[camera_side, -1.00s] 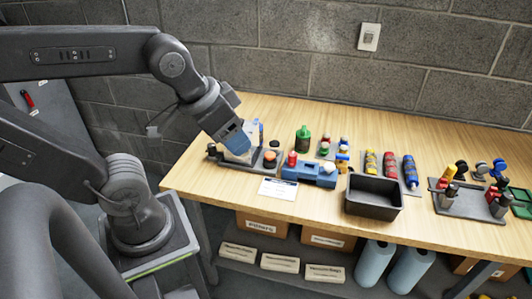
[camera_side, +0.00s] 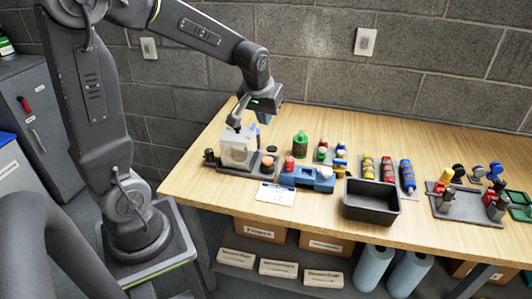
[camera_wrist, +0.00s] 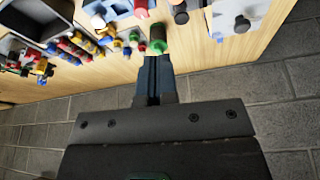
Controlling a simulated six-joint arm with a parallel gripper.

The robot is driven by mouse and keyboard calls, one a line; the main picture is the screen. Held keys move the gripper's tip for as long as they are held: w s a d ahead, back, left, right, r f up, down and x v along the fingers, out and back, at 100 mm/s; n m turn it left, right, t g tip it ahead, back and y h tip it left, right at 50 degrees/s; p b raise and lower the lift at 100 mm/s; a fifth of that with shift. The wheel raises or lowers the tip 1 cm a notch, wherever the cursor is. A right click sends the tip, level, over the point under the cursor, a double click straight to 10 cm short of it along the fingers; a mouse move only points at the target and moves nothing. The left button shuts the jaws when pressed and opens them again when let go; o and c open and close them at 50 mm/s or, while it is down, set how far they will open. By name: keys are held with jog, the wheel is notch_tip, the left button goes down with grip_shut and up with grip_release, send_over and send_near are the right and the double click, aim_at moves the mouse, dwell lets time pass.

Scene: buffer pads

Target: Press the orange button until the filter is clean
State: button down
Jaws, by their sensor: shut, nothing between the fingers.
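The orange button (camera_side: 267,162) sits on a dark grey base near the left end of the bench in the side view. A cloudy, pale box, which looks like the filter housing (camera_side: 235,150), stands on the same base just left of the button. My gripper (camera_side: 264,118) is above and behind the housing, apart from the button. Its fingers are partly hidden in the side view. In the wrist view my gripper (camera_wrist: 154,62) shows blue-grey fingers together, with nothing between them. I cannot make out the orange button in the wrist view.
A green bottle (camera_side: 300,145) stands right of the housing and shows beyond my fingertips in the wrist view (camera_wrist: 158,38). The block wall (camera_side: 310,70) is behind the bench.

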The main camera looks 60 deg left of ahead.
jog(key=n, duration=0.2)
send_over(267, 159)
jog(key=s+d, duration=0.2)
jog(key=s, duration=0.1)
notch_tip(267, 159, down, 5)
jog(key=shift+w+d+r+g, duration=0.1)
jog(key=shift+w+r+g, duration=0.1)
jog(key=shift+g, duration=0.2)
jog(key=shift+f, duration=0.1)
jog(key=x, duration=1.2)
jog(key=shift+s+d+f, duration=0.25)
jog(key=shift+f, duration=0.75)
